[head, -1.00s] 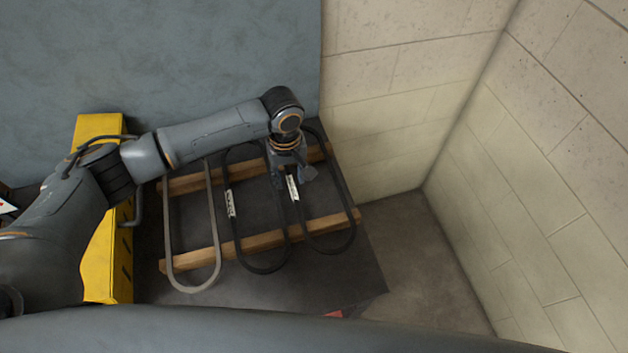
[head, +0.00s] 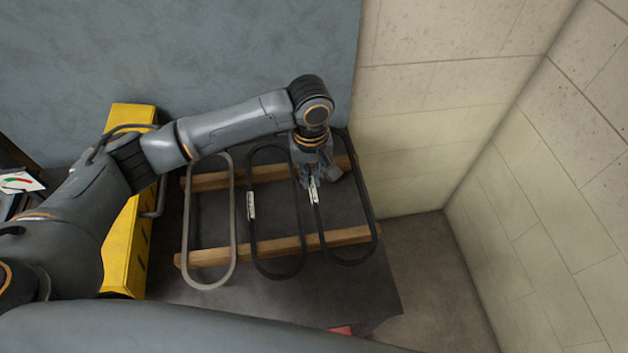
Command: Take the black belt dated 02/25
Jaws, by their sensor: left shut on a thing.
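Three looped belts lie side by side across two wooden bars: a grey belt (head: 234,230) on the left, a black belt (head: 252,235) in the middle and another black belt (head: 371,215) on the right. Each black belt has a white tag on its left side, the middle tag (head: 251,204) and the right tag (head: 314,190). The writing on the tags is too small to read. My left gripper (head: 314,180) points down over the right black belt and is shut on its left side, by the tag. The fingers partly hide that belt. My right gripper is not in view.
The wooden bars (head: 275,249) rest on a dark tabletop (head: 300,290). A yellow case (head: 122,235) with a handle stands at the left. A block wall (head: 420,130) is close on the right. A small red thing (head: 341,330) shows near the front edge.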

